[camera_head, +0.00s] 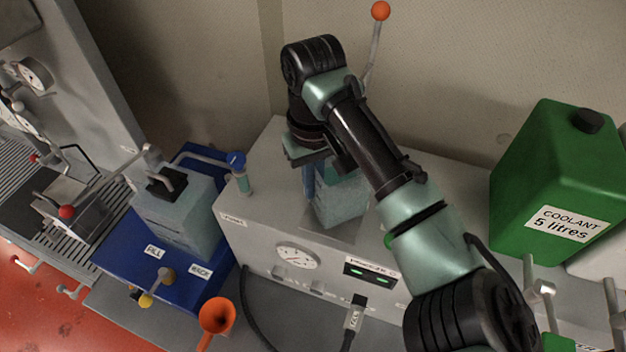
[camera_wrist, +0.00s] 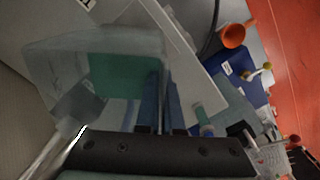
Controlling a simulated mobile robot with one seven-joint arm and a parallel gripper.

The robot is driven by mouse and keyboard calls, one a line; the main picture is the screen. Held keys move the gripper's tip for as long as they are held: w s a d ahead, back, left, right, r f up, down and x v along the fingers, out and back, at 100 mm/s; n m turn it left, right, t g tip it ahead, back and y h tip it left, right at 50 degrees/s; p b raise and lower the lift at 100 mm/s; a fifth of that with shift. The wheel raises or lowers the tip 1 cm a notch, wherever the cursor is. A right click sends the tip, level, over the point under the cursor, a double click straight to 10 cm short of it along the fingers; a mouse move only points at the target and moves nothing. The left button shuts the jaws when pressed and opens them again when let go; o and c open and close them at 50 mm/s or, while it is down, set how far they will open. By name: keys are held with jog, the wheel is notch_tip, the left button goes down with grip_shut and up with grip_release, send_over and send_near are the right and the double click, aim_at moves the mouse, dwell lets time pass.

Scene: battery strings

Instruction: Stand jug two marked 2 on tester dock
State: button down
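A clear jug with green-blue liquid (camera_head: 341,203) is at the top of the grey tester (camera_head: 262,215), under my gripper (camera_head: 318,178). It looks upright in the head view; whether its base touches the dock is unclear, and no number shows on it. In the wrist view this jug (camera_wrist: 95,70) fills the left, with its side beside my blue fingers (camera_wrist: 164,105). The fingers are close together and seem shut on a thin part of the jug, largely hidden. A second jug (camera_head: 178,225) with a black top stands in the blue rack (camera_head: 205,285).
A green coolant can (camera_head: 535,165) stands at the right. A rod with an orange ball (camera_head: 380,12) rises behind my arm. A blue-capped pipe (camera_head: 238,165) stands between rack and tester. An orange funnel (camera_head: 216,317) and a black cable (camera_head: 250,310) are in front.

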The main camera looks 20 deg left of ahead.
jog(key=shift+f, duration=0.45)
jog(key=c, duration=1.1)
grip_release()
jog(key=shift+o, duration=0.2)
jog(key=shift+r, duration=0.1)
notch_tip(320, 180, up, 13)
jog(key=shift+f+b, duration=0.15)
jog(key=shift+b, duration=1.1)
jog(key=shift+a, duration=0.1)
